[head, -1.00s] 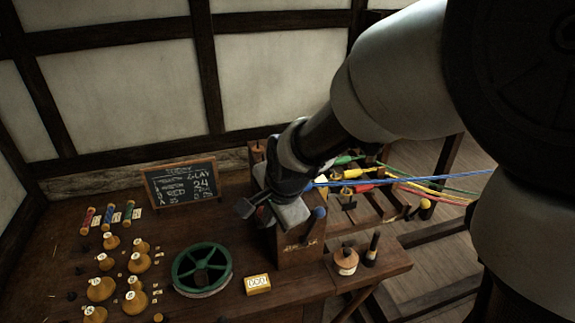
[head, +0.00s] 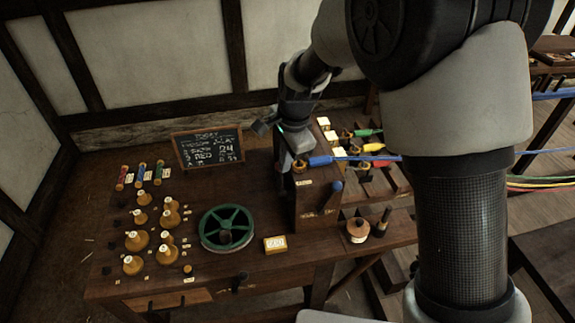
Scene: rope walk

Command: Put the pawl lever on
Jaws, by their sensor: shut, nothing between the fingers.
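A short lever with a blue knob (head: 336,187), which looks like the pawl lever, stands at the right front of the dark wooden block (head: 315,208) on the bench. My gripper (head: 297,148) is shut and empty, pointing down above the top of this block, to the left of and behind the blue knob. It looks apart from the lever. A blue-handled piece (head: 321,161) with the blue rope lies just right of my fingers. My fingertips are small and partly lost against the block, so I cannot tell whether they touch it.
A chalkboard (head: 209,148) stands behind. A round pot (head: 357,230) stands right of the block. Coloured ropes run off to the right.

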